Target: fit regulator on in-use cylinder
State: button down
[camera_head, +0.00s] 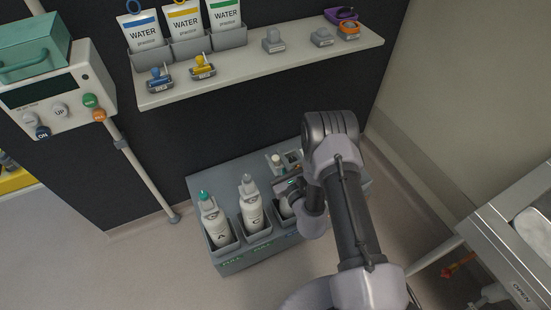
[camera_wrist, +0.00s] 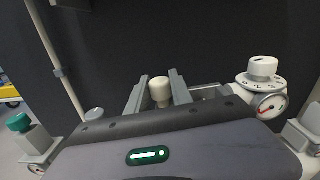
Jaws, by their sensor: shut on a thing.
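My gripper (camera_head: 291,186) points at the grey bench from the right. In the wrist view, its two grey fingers (camera_wrist: 159,95) stand either side of a cream knob (camera_wrist: 160,88). It is shut on the regulator, though its body hides the contact. The regulator's numbered white dial and round gauge (camera_wrist: 268,104) show to the right of the fingers. Three white cylinders stand upright in grey holders: one with a green top (camera_head: 212,222), one with a grey top (camera_head: 251,208), and a third (camera_head: 285,207) partly hidden behind my gripper. I cannot tell which is in use.
A shelf (camera_head: 262,68) above the bench holds water packs and small clamp-like items. A control panel (camera_head: 58,100) and a slanting pole (camera_head: 145,178) are at left. A stretcher edge (camera_head: 490,235) is at lower right. Open floor (camera_head: 130,265) lies left of the bench.

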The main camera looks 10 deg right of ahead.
jog(key=shift+f, duration=0.5)
jog(key=shift+f+b, duration=1.95)
jog(key=shift+b, duration=0.05)
dwell(0.5)
jog(key=c, duration=0.6)
grip_release()
jog(key=v, duration=0.2)
jog(key=p+v, duration=0.1)
jog(key=v, duration=0.2)
jog(key=r+v, duration=0.1)
jog(key=v, duration=0.1)
jog(key=shift+s, duration=0.25)
dwell(0.6)
dwell(0.6)
